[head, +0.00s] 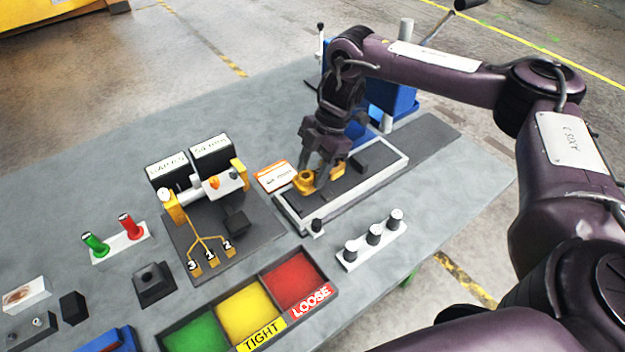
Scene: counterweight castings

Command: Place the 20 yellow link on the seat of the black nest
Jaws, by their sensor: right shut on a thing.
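My right gripper (322,182) points down over a light-rimmed tray (378,184) with a dark floor. It is shut on the yellow link (304,182), whose ends show on both sides of the fingers. I cannot tell whether the link touches the tray floor. A black square block with a raised top (154,282) stands on the table at the left, well away from the gripper, and looks like the black nest. Its seat is too small to make out. My left gripper is not in view.
A three-colour bin (334,291) with TIGHT and LOOSE labels lies at the front. A dark board (262,226) with a yellow fixture stands between tray and nest. A white rack with black-and-silver pegs (373,236) lies right. Red and green handles (112,241) stand left.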

